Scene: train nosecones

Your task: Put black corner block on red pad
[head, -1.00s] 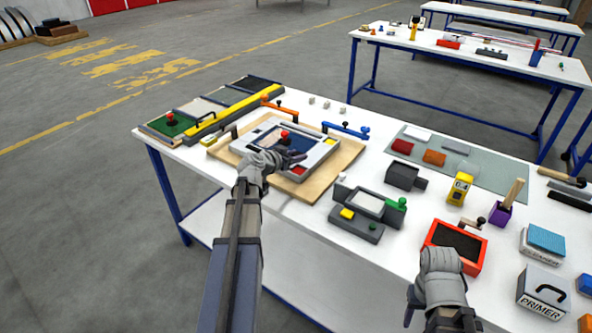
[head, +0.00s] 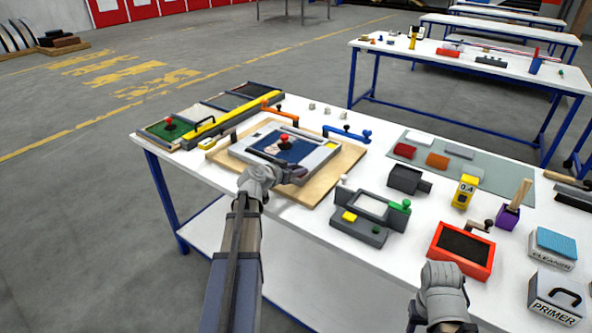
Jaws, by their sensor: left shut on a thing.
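My left gripper (head: 279,173) is shut on a small dark piece, which I take to be the black corner block (head: 293,172). The fingers and the block blend together, so I cannot tell whether the block touches the frame. The red pad at that corner is mostly hidden behind the gripper and block. My right gripper is low at the right, by the table's front edge; its fingers are too hidden to judge.
The frame has a blue inside with a red knob (head: 284,138) and lies on a wooden board (head: 340,168). A grey fixture with a green knob (head: 400,205) stands to the right. An orange-red tray (head: 462,249) and a primer box (head: 556,296) are farther right.

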